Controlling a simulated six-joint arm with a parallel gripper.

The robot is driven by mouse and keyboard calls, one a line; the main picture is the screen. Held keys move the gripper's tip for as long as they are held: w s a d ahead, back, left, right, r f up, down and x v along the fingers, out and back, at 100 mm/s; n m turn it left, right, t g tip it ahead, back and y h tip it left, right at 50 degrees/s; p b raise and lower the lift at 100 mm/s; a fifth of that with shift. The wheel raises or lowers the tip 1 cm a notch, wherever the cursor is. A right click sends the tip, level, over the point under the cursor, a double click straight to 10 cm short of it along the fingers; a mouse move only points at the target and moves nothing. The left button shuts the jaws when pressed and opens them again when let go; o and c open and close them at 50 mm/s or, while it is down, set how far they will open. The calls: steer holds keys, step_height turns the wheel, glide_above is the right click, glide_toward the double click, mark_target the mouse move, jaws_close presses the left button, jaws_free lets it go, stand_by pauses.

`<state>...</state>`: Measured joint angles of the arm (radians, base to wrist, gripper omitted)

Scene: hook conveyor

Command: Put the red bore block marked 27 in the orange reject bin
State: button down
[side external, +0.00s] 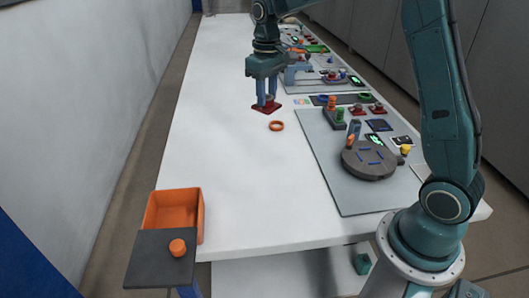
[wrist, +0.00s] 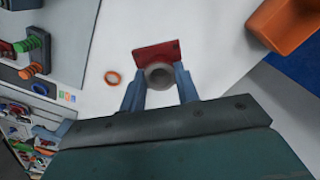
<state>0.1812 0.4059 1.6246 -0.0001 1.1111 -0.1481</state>
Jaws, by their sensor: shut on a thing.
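My gripper (side external: 266,101) is above the white table and shut on the red bore block (side external: 262,110). The block is a flat red plate with a grey round collar, and in the wrist view the collar sits between my two fingers, the red plate (wrist: 152,54) beyond it. The number on the block cannot be read here. The orange reject bin (side external: 158,211) stands at the near left end of the table, away from my gripper, and part of it also shows in the wrist view (wrist: 284,24).
An orange ring (side external: 276,126) lies on the table near the block. A grey board (side external: 335,190) with a dark round turntable (side external: 369,173) and several small parts lies to the right. A dark plate (side external: 160,262) with an orange knob is beside the bin. The table's left half is clear.

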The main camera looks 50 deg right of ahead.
steer(key=w+a+f+n, duration=0.1)
steer(key=a+f+n, duration=0.1)
steer(key=a, duration=0.8)
steer(key=w+a+f+n, duration=0.1)
steer(key=a+f, duration=0.3)
steer(key=a, duration=0.7)
steer(key=w+a+f+n, duration=0.1)
steer(key=a+f+n, duration=0.3)
steer(key=a, duration=0.6)
steer(key=shift+w+a, duration=0.4)
steer(key=shift+f, duration=0.25)
steer(key=shift+f, duration=4.2)
steer(key=shift+f, duration=0.7)
steer(key=c, duration=0.6)
jaws_free()
